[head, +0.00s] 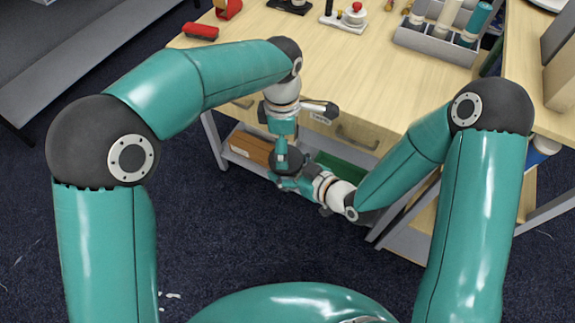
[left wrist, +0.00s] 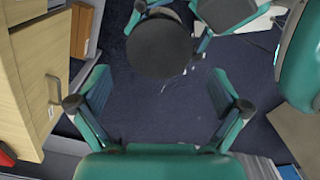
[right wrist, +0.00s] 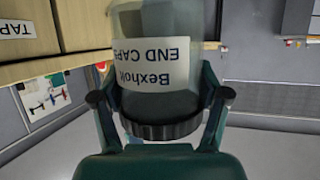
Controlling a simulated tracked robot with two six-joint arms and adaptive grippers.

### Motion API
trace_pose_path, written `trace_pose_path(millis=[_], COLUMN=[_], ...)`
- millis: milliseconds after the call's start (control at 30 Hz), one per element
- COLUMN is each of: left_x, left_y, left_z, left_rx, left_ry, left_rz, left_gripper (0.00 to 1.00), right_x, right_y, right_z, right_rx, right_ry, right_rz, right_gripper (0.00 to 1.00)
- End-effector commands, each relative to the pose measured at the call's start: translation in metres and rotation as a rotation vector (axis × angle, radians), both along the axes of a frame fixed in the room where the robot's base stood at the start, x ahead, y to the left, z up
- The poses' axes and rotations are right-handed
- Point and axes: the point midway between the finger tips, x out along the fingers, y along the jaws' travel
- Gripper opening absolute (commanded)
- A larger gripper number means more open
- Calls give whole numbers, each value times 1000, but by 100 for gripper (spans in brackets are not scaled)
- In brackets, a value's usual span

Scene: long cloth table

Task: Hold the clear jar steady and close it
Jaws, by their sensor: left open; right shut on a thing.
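The clear jar (right wrist: 135,25) has a white label reading "Bexholt END CAPS". My right gripper (right wrist: 158,85) is shut on it from the side. A dark, ribbed lid (right wrist: 163,128) sits at the jar's mouth; I cannot tell whether it is tight. In the left wrist view the lid (left wrist: 160,47) shows from above as a dark disc, hiding the jar body. My left gripper (left wrist: 158,95) is open and empty, with the lid beyond its fingers, off toward the top of that view. In the head view my left gripper (head: 283,160) points down close above my right gripper (head: 288,182).
The wooden table (head: 330,70) with drawers stands just behind the jar. A grey rack of bottles (head: 435,42), a red-knobbed item (head: 353,14) and a red object (head: 200,31) are on it. Bins sit on a shelf beneath. The jar is over open dark floor (head: 230,240).

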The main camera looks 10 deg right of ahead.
Motion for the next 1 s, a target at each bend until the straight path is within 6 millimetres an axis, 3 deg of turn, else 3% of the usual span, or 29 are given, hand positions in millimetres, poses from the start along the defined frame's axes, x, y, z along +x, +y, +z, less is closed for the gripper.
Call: trace_pose_path(millis=[300,700,1000], left_x=[-1,-1,-1], left_y=[-1,-1,-1], left_z=[-40,-46,-46], left_rx=[1,0,0], left_ry=[1,0,0], left_rz=[-1,0,0], left_gripper=[100,100,50], right_x=[0,0,0], right_y=[0,0,0], right_z=[0,0,0], right_rx=[1,1,0], right_ry=[-1,-1,-1], right_rz=[0,0,0], right_gripper=[0,0,0])
